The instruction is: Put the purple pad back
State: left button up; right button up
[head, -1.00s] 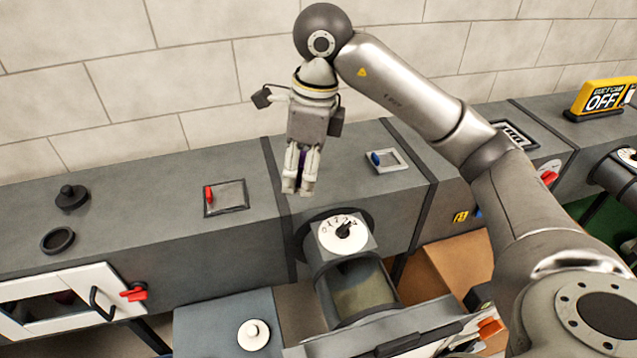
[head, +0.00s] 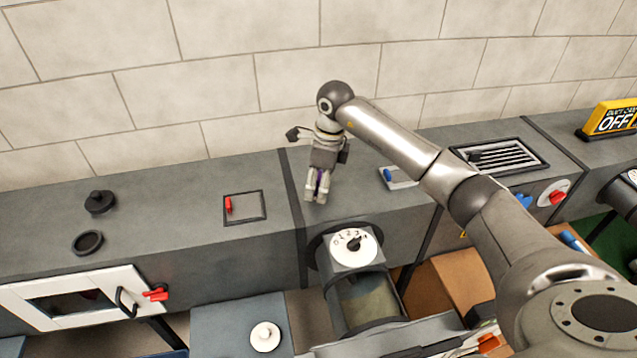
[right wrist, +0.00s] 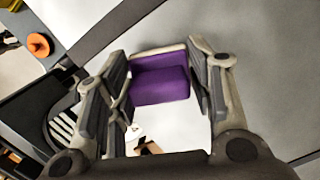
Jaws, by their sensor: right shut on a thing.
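The purple pad (right wrist: 160,82) sits between the two fingers of my right gripper (right wrist: 160,92) in the right wrist view. In the head view my right gripper (head: 316,195) points down over the grey duct, behind the white numbered dial, and only a sliver of purple (head: 320,174) shows between its fingers. The gripper is shut on the pad. I cannot tell how high above the duct it is. My left gripper is not in view.
On the duct top are a hatch with a red handle (head: 243,207), a blue-handled hatch (head: 401,181), a dark slotted grille (head: 500,156) and a black knobbed cap (head: 99,201). The numbered dial (head: 350,247) stands in front. A tiled wall (head: 220,80) rises behind.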

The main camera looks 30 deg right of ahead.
jog(key=shift+f+p, duration=0.3)
jog(key=shift+f, duration=0.35)
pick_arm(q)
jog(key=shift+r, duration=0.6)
pick_arm(e)
jog(key=shift+f, duration=0.1)
jog(key=shift+f, duration=0.15)
jog(key=o, duration=0.9)
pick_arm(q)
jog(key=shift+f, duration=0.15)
